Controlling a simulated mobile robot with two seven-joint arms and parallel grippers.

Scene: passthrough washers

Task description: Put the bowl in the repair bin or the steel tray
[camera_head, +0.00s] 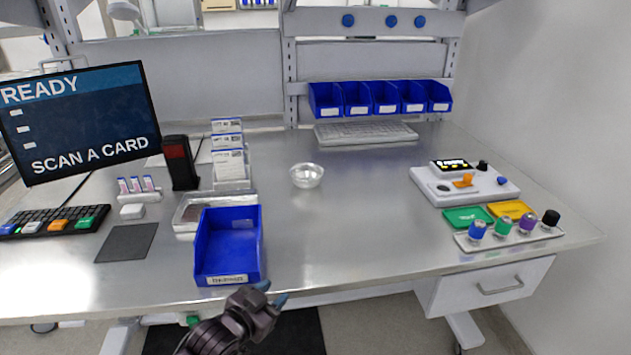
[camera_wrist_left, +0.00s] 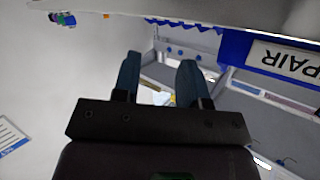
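A small clear, shiny bowl (camera_head: 306,176) stands upright on the middle of the metal bench, apart from other things. The blue repair bin (camera_head: 228,245) stands at the bench's front edge, left of the bowl; its label also shows upside down in the left wrist view (camera_wrist_left: 290,58). A shallow steel tray (camera_head: 187,226) lies behind and left of the bin, partly hidden by it. My left gripper (camera_head: 271,292) is in front of the bench edge, just right of the bin's front. Its fingers are apart and empty in the left wrist view (camera_wrist_left: 160,82). My right gripper is not in view.
A card rack (camera_head: 229,165) and dark reader (camera_head: 180,163) stand left of the bowl. A keyboard (camera_head: 365,133) and several blue bins line the back. A tray of coloured-top bottles (camera_head: 510,236) sits at right.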

